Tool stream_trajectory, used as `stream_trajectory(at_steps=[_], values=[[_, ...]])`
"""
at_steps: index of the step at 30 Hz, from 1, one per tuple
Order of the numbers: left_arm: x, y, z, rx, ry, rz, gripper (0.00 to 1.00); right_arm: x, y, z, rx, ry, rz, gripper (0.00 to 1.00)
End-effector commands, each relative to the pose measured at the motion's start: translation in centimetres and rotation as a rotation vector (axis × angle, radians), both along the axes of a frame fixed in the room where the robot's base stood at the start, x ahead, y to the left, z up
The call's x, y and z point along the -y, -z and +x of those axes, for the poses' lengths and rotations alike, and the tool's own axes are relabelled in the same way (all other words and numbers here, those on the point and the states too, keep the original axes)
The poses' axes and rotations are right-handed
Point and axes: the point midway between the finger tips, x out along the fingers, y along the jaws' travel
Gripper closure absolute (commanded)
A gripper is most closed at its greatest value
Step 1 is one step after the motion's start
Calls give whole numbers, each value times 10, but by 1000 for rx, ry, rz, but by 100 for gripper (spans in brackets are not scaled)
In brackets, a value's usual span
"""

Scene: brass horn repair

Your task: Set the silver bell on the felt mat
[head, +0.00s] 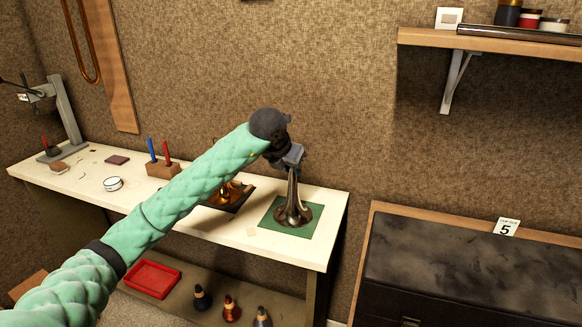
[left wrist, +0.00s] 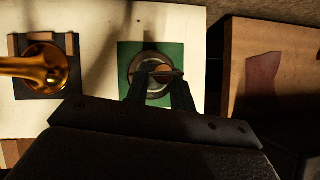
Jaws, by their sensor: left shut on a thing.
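The silver bell (head: 292,208) stands upright, flared rim down, on the green felt mat (head: 269,219) at the right end of the workbench. My left gripper (head: 292,168) is above the mat, shut on the bell's narrow upper stem. In the left wrist view, the bell's round rim (left wrist: 136,67) shows between and beyond the fingers of my left gripper (left wrist: 160,82), over the green mat (left wrist: 189,55). The rim looks in contact with the mat, but the exact contact is hard to tell. My right gripper is not in view.
A brass bell (left wrist: 40,64) on a dark stand is just left of the mat, partly behind my arm in the head view. A black chest (head: 450,262) stands right of the bench.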

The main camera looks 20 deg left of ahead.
Motion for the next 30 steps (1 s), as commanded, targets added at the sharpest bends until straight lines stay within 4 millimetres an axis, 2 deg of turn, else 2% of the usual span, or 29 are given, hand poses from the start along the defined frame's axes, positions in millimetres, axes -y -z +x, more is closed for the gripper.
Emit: stream_trajectory(at_steps=[4,5,8,19,21,23,26,30], values=[[0,3,0,0,0,0,100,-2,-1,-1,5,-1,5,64],[0,3,0,0,0,0,72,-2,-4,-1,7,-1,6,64],[0,2,0,-1,0,0,55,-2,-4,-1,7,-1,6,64],[0,-2,0,0,0,0,55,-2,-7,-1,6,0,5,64],[-1,-4,-3,1,0,0,55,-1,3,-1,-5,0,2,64],[-2,-10,-6,1,-1,1,55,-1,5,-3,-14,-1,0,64],[-4,-24,-15,3,1,1,55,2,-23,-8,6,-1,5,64],[-7,-45,-28,3,1,1,55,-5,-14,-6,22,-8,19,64]])
